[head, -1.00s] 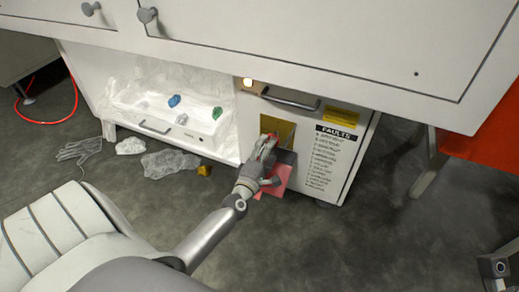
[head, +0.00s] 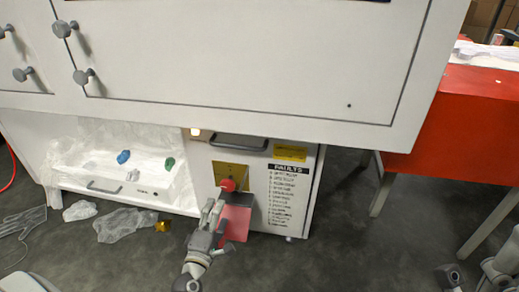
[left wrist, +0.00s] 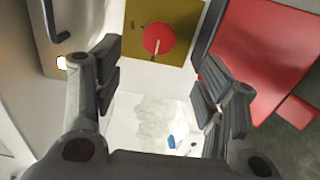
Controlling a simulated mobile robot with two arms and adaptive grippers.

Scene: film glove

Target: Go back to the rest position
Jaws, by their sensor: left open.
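My left gripper (head: 212,213) is in front of the white cabinet's lower right part, just below a round red knob (head: 228,185) on a yellow plate (head: 229,170). In the left wrist view the left gripper's (left wrist: 160,88) two dark fingers are apart with nothing between them. The red knob (left wrist: 158,39) shows beyond them, clear of both fingers. A pinkish-red panel (head: 236,223) hangs beside the gripper, below the plate. Grey parts of my right arm show at the bottom right edge of the head view; its fingers cannot be made out.
The cabinet's upper body (head: 240,60) overhangs the lower part. A faults list (head: 288,195) is on the right. An open bay with clear film and small coloured pieces is on the left. Crumpled film (head: 125,222) lies on the floor. A red table (head: 450,120) stands at right.

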